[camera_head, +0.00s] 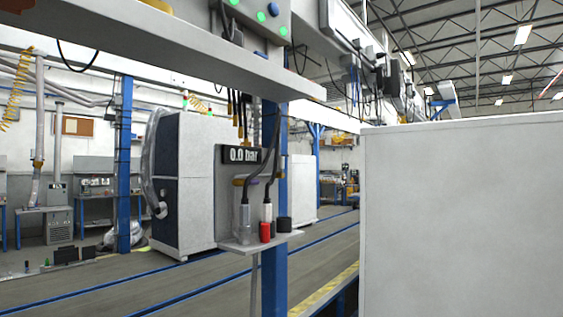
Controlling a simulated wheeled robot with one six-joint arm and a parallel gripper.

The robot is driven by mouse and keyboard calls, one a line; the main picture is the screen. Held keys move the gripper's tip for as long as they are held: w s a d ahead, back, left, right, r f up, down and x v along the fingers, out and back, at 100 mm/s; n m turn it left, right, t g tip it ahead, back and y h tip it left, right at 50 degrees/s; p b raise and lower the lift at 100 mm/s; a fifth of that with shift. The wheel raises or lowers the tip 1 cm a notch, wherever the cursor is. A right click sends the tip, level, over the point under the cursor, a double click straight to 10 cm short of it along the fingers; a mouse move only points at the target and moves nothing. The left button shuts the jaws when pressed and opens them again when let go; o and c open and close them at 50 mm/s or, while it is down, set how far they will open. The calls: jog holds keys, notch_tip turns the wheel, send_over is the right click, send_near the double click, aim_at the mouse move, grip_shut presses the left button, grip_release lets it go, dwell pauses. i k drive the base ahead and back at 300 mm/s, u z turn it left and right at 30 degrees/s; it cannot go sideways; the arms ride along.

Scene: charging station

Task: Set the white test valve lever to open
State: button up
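A grey panel (228,190) on a blue post carries a black display (243,155) reading "0.0 bar". On the small shelf (258,244) below it stand a pale cylinder (244,217), a white connector (266,211) with a red lower part (265,232), and a black cap-like piece (284,225). Dark cables run down to the cylinder and the connector. I cannot pick out a white test valve lever for certain or tell its position. My gripper is not in view.
A large plain white box-like surface (460,220) fills the right side close by. A light grey beam (150,50) crosses overhead, with a control box with green lights (262,17) above it. A white and dark cabinet (195,180) stands behind the panel. Floor shows beyond.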

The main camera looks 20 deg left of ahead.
aim_at(282, 162)
jog(key=u, duration=0.6)
jog(key=i, duration=1.05)
jog(key=u, duration=0.7)
